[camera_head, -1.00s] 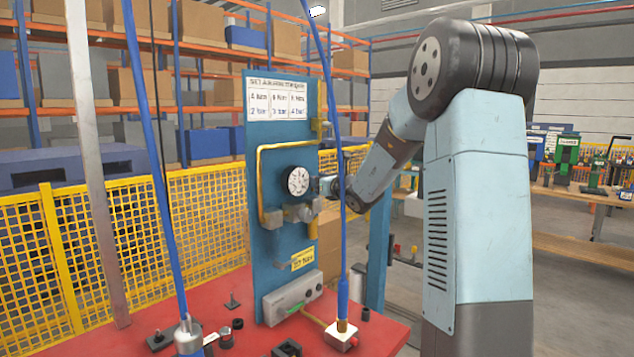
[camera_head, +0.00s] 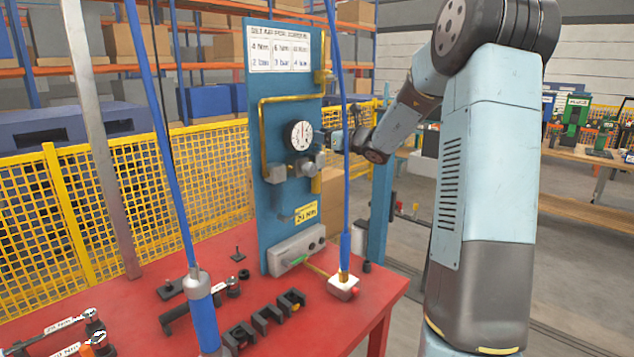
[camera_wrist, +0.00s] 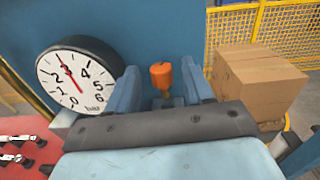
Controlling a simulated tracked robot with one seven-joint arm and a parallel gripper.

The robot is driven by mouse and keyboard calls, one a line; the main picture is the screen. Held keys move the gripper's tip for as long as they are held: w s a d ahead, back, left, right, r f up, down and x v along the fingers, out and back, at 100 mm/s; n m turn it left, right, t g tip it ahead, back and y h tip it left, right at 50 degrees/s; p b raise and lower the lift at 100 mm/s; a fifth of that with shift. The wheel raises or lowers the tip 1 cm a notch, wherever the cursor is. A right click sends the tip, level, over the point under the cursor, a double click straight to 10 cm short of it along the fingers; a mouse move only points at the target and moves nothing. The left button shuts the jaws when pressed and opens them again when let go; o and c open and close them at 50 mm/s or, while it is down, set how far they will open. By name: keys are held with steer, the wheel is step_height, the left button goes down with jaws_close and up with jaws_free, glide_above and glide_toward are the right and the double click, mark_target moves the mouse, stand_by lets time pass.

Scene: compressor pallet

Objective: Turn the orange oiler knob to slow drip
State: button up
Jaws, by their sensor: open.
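In the wrist view the orange oiler knob (camera_wrist: 161,75) stands upright in front of the blue panel (camera_wrist: 165,25). The two blue fingers of my gripper (camera_wrist: 159,70) are spread, one on each side of the knob, with gaps; contact is not visible. The knob's lower part is partly hidden behind the gripper body. No drip or setting mark can be made out. In the head view my gripper (camera_head: 335,141) is at the panel (camera_head: 283,112), just right of the round gauge (camera_head: 301,135); the knob cannot be seen there.
The gauge (camera_wrist: 75,78) sits close left of the fingers. A cardboard box (camera_wrist: 255,82) is at right. The red table (camera_head: 225,268) below holds black blocks, tools and a grey box (camera_head: 296,250). A blue hose (camera_head: 337,110) hangs in front of my gripper in the head view.

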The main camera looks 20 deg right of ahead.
steer(key=s+d+n+g+y, duration=0.1)
steer(key=s+d+y, duration=0.1)
steer(key=s+d, duration=0.8)
steer(key=s+a+f+n+g+h, duration=0.1)
steer(key=s+a+n+g, duration=0.4)
steer(key=s+a, duration=0.5)
steer(key=s+a+f+n+g+h, duration=0.2)
steer(key=s+a+n+g+h, duration=0.1)
steer(key=s+a+n, duration=0.7)
steer(key=shift+a+f+n+g, duration=0.3)
steer(key=shift+a+g, duration=0.2)
steer(key=shift+g, duration=0.4)
